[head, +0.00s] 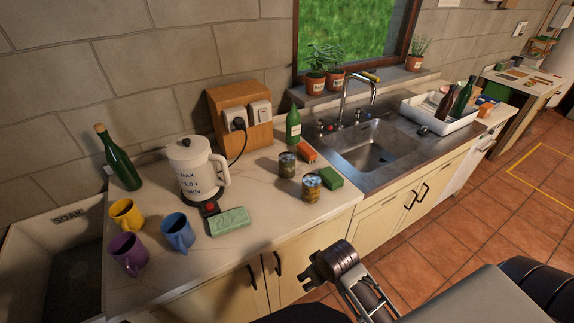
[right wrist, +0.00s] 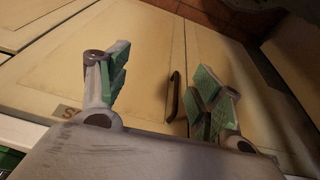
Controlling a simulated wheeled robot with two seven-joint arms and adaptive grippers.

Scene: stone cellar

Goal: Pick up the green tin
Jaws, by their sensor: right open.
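Two small cylindrical tins stand on the worktop left of the sink: a dark one with a greenish label (head: 287,164) and a nearer one with a yellow and blue label (head: 311,186). A small green block-shaped item (head: 331,177) lies right beside the nearer tin; I cannot tell whether it is a tin. My right gripper (head: 313,272) is open and empty, in front of the cabinet doors and below the worktop edge, apart from the tins. In the right wrist view its fingers (right wrist: 160,85) are spread before a cabinet door. My left gripper is not in view.
A green bottle (head: 293,127) and an orange-red item (head: 306,153) stand close behind the tins. A kettle (head: 198,167), a pale green block (head: 230,221) and mugs (head: 178,232) are to the left. The sink (head: 372,148) is to the right.

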